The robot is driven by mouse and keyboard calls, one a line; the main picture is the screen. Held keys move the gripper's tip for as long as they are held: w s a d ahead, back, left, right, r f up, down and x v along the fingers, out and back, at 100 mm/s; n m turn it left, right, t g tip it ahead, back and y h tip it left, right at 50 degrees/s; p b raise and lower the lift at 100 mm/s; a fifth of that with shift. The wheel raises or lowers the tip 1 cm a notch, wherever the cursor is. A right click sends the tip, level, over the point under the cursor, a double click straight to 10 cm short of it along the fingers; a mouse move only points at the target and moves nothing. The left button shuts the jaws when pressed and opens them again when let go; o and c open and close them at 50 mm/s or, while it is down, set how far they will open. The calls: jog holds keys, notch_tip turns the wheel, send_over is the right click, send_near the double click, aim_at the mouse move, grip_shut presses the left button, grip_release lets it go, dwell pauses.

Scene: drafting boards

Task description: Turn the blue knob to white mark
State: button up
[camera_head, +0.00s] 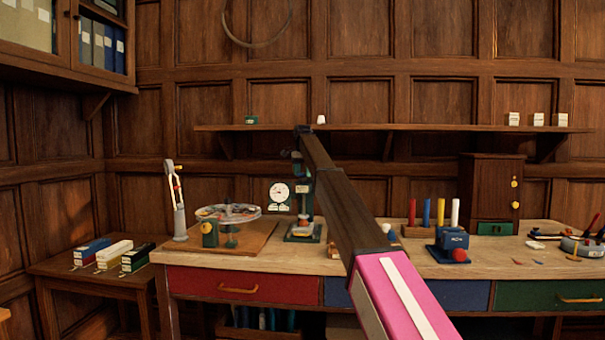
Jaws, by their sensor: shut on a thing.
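I cannot make out a blue knob or a white mark on a knob in this view. A green bench device with a dark column (303,233) stands on the bench, with a round white dial (279,193) at its left. My dark arm link rises from the pink link at the bottom and ends in front of the top of this device. It hides part of the bench behind it. My gripper cannot be made out. A blue box (452,240) with a red knob (460,255) sits right of my arm.
A glass-topped wheel device (229,213) and a pale upright stand (178,205) are at the left of the bench. Red, blue and yellow-white rods (426,213) stand in a block near a wooden cabinet (490,188). A shelf (440,127) runs above. Books lie on a side table (65,266).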

jog(key=n, duration=0.5)
jog(key=shift+d+n, duration=0.15)
jog(key=shift+n, duration=0.15)
dwell(0.4)
jog(key=o, duration=0.9)
jog(key=shift+o, duration=0.2)
jog(key=shift+r, duration=0.1)
